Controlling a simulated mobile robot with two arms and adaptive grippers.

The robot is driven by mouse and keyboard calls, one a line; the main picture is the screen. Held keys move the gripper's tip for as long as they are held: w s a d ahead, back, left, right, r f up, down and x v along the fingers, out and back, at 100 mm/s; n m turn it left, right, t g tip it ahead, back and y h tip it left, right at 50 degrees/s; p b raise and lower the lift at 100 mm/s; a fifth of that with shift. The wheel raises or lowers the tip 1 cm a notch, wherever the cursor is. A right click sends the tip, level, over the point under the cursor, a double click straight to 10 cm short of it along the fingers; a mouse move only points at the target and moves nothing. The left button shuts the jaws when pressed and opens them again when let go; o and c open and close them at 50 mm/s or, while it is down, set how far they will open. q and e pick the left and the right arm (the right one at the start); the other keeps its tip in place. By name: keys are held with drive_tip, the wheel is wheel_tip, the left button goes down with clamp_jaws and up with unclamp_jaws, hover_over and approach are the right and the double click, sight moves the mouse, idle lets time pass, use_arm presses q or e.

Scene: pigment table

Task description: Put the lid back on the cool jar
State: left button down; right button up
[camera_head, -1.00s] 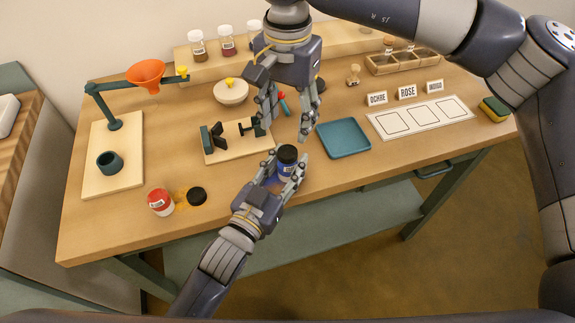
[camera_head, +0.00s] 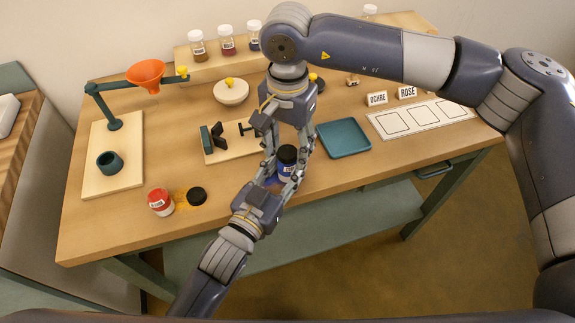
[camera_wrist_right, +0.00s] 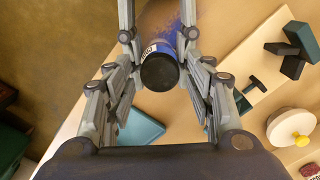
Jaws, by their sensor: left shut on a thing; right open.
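The blue cool jar (camera_head: 285,171) stands upright near the table's front edge, and it also shows in the right wrist view (camera_wrist_right: 158,48). Its black lid (camera_head: 287,153) is on top of it, a dark disc in the right wrist view (camera_wrist_right: 160,73); I cannot tell whether it is fully tight. My left gripper (camera_head: 284,178) is shut on the jar's body from the front. My right gripper (camera_head: 284,158) points down from above, open, its fingers on either side of the lid with gaps visible in the right wrist view (camera_wrist_right: 160,38).
A red jar (camera_head: 160,203) and a loose black lid (camera_head: 196,196) with orange powder beside it are to the left. A teal tray (camera_head: 343,138) is close on the right. A small clamp board (camera_head: 225,149) lies behind left. Blue powder (camera_wrist_right: 176,18) is by the jar.

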drive_tip(key=shift+c, duration=0.4)
drive_tip(key=c, duration=1)
drive_tip(key=m, duration=0.5)
drive_tip(key=shift+m, duration=0.4)
drive_tip(key=shift+c, duration=0.2)
drive_tip(key=m, duration=1.5)
drive_tip(key=o, duration=1.2)
drive_tip(key=shift+c, duration=0.2)
